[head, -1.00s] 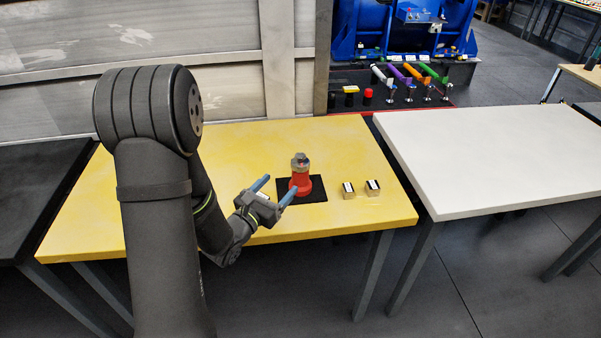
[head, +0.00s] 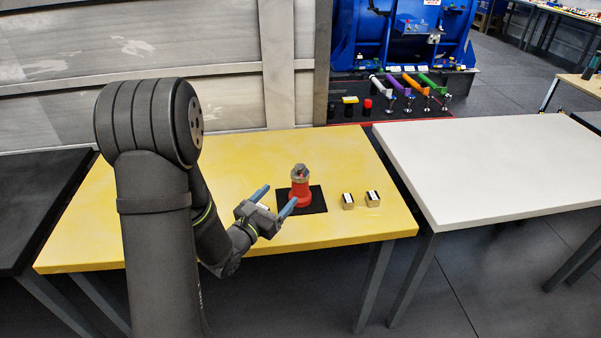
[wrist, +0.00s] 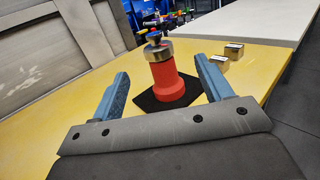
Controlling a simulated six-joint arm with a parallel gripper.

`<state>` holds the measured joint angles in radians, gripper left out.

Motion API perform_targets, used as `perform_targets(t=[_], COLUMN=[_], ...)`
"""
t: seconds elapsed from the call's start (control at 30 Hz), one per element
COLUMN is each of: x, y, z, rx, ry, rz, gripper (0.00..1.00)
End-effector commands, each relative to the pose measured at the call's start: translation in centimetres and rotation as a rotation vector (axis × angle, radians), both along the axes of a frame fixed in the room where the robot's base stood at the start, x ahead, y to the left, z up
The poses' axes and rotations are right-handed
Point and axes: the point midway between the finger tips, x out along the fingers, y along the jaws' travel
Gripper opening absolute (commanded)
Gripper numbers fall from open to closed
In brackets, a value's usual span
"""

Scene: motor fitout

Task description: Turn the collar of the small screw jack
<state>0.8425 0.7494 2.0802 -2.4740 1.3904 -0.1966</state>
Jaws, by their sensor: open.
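The small screw jack (head: 300,190) stands upright on a black mat (head: 319,204) on the yellow table. It has a red body and a grey metal collar (head: 300,173) with a smaller head on top. In the wrist view its red body (wrist: 167,82) and metal collar (wrist: 158,51) show beyond and between my fingers. My gripper (head: 275,199) is open and empty, to the left of and in front of the jack. Its two blue fingers point toward the jack, apart from the collar. In the wrist view the gripper (wrist: 168,88) shows both fingertips, spread wide.
The yellow table (head: 130,225) is otherwise clear. A white table (head: 480,170) stands to the right, with a narrow gap between. A blue machine (head: 400,40) and coloured-handled tools (head: 410,85) are behind.

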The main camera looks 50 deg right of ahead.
Motion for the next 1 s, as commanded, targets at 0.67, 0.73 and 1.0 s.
perform_targets(t=[0.67,0.73,1.0], x=[5.6,6.4,9.5], y=[-5.4,-5.5,-5.0], z=[2.4,2.4,1.5], rx=[-0.364,-0.427,-0.741], ry=[-1.454,-1.621,-2.269], rz=[-0.156,-0.153,-0.091], gripper=[0.72,0.72,0.72])
